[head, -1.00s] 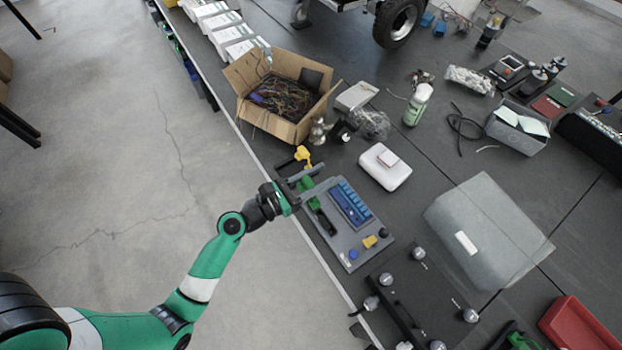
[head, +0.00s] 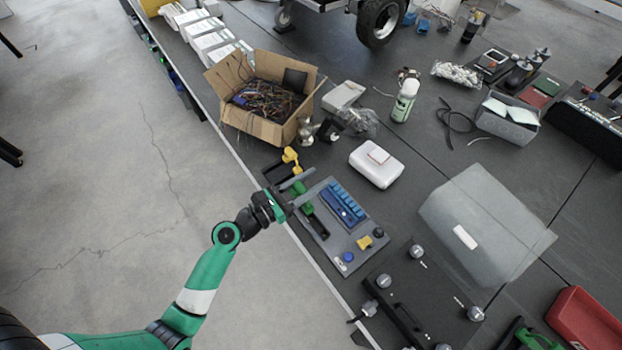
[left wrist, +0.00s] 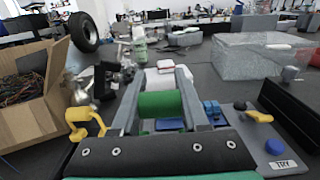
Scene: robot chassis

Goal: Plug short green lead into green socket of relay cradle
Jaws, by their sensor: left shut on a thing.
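The relay cradle is a grey panel (head: 372,226) with a blue relay block (head: 345,204) on it; blue, yellow and black parts sit near its lower end. My left gripper (head: 308,184) is at the cradle's upper left edge, fingers pointing up and right. It is shut on a green cylinder of the short green lead (head: 302,189). In the left wrist view the green lead (left wrist: 160,104) lies crosswise between the two grey fingers. I cannot tell its height above the panel. My right gripper is not in view.
A yellow plug-shaped piece (head: 291,158) stands just beyond my left gripper. An open cardboard box of wires (head: 250,123) is behind it. Open floor lies left.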

